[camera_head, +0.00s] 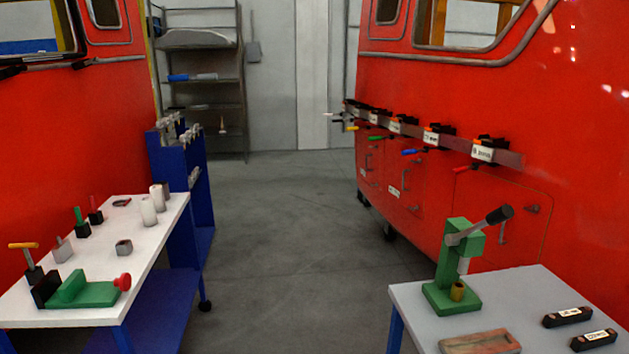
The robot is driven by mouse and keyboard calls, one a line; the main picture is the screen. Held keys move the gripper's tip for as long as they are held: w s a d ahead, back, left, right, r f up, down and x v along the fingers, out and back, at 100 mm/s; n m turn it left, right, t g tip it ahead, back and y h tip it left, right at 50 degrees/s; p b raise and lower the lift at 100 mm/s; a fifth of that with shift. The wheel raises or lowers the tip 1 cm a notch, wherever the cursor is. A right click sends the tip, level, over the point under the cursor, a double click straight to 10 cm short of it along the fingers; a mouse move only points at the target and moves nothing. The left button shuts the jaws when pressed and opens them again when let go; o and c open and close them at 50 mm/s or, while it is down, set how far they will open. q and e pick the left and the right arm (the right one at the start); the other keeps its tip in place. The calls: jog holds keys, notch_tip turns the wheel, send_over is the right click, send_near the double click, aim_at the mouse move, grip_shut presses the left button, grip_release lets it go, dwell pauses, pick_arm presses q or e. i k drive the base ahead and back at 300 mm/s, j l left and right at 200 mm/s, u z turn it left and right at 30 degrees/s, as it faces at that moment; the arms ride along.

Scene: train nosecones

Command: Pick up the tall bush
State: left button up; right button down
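Two pale, upright cylinders stand near the right edge of the white table (118,262) on the left. The front one (148,211) is whitish. The one behind it (158,196) looks a little taller, with a darker piece against its right side. A short brass-coloured bush (457,291) sits on the base of a green press (462,262) on the right table. I cannot tell for certain which of these is the tall bush. Neither of my grippers shows in the head view.
The left table also holds a green vise (88,290), a small grey square block (124,247) and several handled tools. The grey right table (415,300) carries black labelled blocks (567,317) and a brown plate (480,342). Grey floor (290,250) between them is clear.

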aim_at(457, 287)
jog(key=z, duration=0.4)
jog(key=i+j+z, duration=0.2)
jog(key=z, duration=0.3)
jog(key=i+j+z, duration=0.2)
jog(key=j+z, duration=0.25)
jog(key=i+j+z, duration=0.15)
jog(key=z, duration=0.35)
jog(key=j, duration=0.1)
